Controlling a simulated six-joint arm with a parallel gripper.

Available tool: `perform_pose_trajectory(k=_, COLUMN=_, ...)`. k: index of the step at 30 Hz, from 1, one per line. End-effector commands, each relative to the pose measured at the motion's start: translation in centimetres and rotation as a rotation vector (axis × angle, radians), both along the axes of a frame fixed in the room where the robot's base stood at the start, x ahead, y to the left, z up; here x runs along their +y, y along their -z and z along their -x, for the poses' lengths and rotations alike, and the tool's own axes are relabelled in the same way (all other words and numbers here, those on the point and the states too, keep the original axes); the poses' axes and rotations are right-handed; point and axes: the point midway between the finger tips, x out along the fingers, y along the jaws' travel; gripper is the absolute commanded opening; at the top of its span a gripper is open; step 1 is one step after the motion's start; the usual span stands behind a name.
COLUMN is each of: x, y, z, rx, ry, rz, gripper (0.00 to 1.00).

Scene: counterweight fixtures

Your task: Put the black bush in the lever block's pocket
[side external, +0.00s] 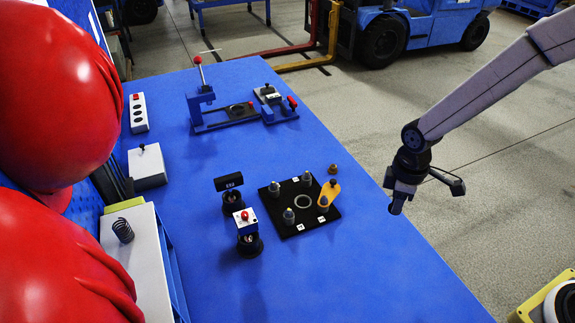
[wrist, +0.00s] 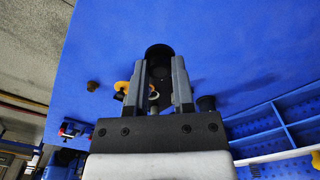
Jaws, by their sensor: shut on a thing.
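My gripper (side external: 397,207) is above the right edge of the blue table in the side external view, with its fingers pointing down. In the wrist view my gripper (wrist: 158,82) is shut on a dark round thing that looks like the black bush (wrist: 158,53). A black block (side external: 289,226) with a yellow lever (side external: 330,192) lies flat near the table's middle, left of my gripper and apart from it. A pale-rimmed round pocket (side external: 305,201) is in its centre, with several grey posts around it. The fingers hide much of the block in the wrist view.
A small brass piece (side external: 333,168) stands behind the block. A blue press (side external: 202,103) and a clamp fixture (side external: 275,103) stand at the back. The right front of the table is clear.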

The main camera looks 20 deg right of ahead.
Motion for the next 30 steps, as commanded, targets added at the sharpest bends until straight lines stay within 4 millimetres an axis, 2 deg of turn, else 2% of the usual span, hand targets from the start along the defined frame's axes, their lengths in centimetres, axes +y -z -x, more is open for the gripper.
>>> perform_pose_trajectory(k=6, x=4.3, y=-0.5, z=-3.2, rx=-0.002, ry=0.012, rz=-0.001, gripper=0.00)
perform_pose_trajectory(k=13, x=7.7, y=-0.9, z=-5.1, rx=-0.001, ry=0.029, rz=-0.001, gripper=0.00)
perform_pose_trajectory(k=18, x=8.6, y=-1.1, z=-5.6, rx=-0.001, ry=0.035, rz=-0.001, gripper=0.00)
perform_pose_trajectory(k=25, x=8.7, y=-1.0, z=-5.8, rx=0.001, ry=0.036, rz=-0.001, gripper=0.00)
perform_pose_trajectory(k=30, x=9.0, y=-0.5, z=-6.9, rx=0.001, ry=0.036, rz=-0.001, gripper=0.00)
